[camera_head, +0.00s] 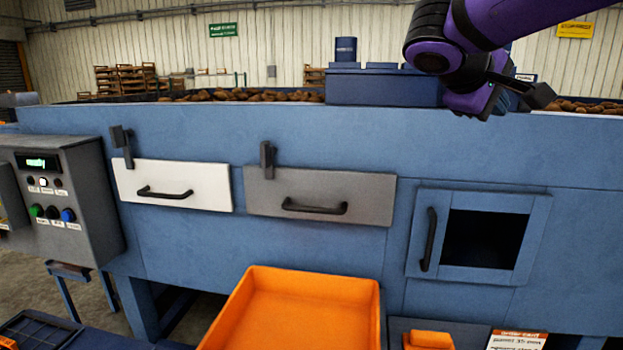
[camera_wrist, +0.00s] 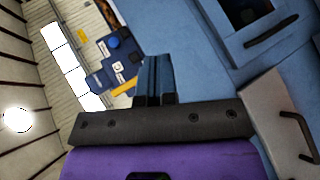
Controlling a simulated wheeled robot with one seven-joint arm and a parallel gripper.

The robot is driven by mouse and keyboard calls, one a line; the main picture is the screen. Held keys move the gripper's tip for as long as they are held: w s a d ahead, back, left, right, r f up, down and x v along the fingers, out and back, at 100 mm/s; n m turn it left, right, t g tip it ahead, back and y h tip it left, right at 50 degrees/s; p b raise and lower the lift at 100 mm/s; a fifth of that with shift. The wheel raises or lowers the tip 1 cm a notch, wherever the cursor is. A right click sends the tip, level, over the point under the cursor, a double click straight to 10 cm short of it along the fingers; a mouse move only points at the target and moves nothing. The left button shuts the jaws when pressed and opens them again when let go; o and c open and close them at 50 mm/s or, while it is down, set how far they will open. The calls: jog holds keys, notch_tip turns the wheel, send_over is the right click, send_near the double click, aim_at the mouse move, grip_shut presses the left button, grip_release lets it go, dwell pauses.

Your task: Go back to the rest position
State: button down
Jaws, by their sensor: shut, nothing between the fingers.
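My gripper (camera_head: 538,94) is at the upper right of the head view, at the end of my purple arm. It is raised at about the height of the blue machine's top edge, above the square opening. In the wrist view the two fingers of my gripper (camera_wrist: 154,76) are together, with nothing between them. Part of the gripper is hidden behind my wrist in the head view.
The blue grader (camera_head: 190,123) has a white drawer (camera_head: 172,176), a grey drawer (camera_head: 322,186) and a framed opening (camera_head: 488,240) with a dark inside. An orange crate (camera_head: 300,310) stands in front. A grey control box (camera_head: 83,190) with a lit display is at left.

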jog(key=s+f+m+y, duration=0.2)
jog(key=s+f+y, duration=0.3)
jog(key=s, duration=0.5)
jog(key=s+f+m+y, duration=0.3)
jog(key=s+f+y, duration=0.2)
jog(key=s+f, duration=0.4)
jog(key=shift+s+d+f+y, duration=0.15)
jog(key=shift+s+f+y, duration=0.2)
jog(key=shift+s, duration=0.4)
